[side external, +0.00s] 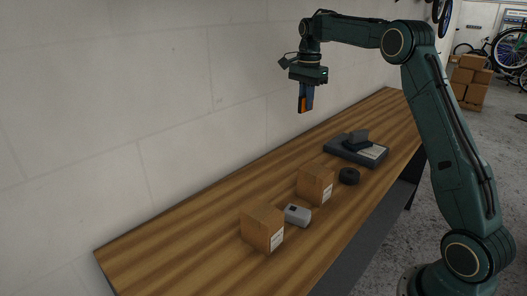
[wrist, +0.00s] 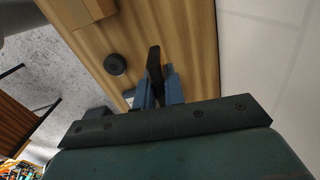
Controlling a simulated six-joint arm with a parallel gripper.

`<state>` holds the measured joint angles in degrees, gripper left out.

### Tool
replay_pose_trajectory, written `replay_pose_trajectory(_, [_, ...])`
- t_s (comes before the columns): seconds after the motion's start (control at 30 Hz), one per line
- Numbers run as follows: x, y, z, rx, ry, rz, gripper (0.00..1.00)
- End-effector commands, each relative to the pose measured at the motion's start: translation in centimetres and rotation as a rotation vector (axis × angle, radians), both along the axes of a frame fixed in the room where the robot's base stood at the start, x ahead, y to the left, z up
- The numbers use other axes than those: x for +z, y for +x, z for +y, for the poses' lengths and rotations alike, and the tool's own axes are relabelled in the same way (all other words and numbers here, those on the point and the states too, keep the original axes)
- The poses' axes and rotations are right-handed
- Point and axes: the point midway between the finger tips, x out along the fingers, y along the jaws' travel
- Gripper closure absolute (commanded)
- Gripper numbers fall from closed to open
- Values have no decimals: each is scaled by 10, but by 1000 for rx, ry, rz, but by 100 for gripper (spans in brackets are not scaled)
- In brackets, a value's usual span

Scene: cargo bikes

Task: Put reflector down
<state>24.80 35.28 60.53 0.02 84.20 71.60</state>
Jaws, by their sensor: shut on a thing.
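My gripper (side external: 307,107) hangs high above the wooden bench, fingers pointing down, and is shut on the reflector (side external: 303,104). The reflector shows as a small orange patch with dark edges between the blue fingers. In the wrist view my gripper (wrist: 162,88) holds a dark, narrow piece, the reflector (wrist: 153,62), which sticks out past the fingertips. Its orange face is hidden there. The reflector touches nothing but the fingers. The wooden bench (side external: 170,250) runs below along the wall.
On the bench stand two cardboard boxes (side external: 262,229) (side external: 315,184), a grey-white device (side external: 297,214) between them, a black round roll (side external: 349,176), and a dark tray (side external: 372,153) bearing a dark device. The front left and far end of the bench are clear. A pale block wall (side external: 150,100) borders it.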

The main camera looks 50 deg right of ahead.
Motion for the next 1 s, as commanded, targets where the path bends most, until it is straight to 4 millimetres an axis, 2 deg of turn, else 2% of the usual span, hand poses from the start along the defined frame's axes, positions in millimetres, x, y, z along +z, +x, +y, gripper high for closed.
replay_pose_trajectory(0.23, [1,27,77,146,0,-1,100])
replay_pose_trajectory(0.5, [1,44,169,314,0,-1,100])
replay_pose_trajectory(0.77, [2,45,260,478,0,0,100])
replay_pose_trajectory(1.0, [2,33,342,628,0,0,100])
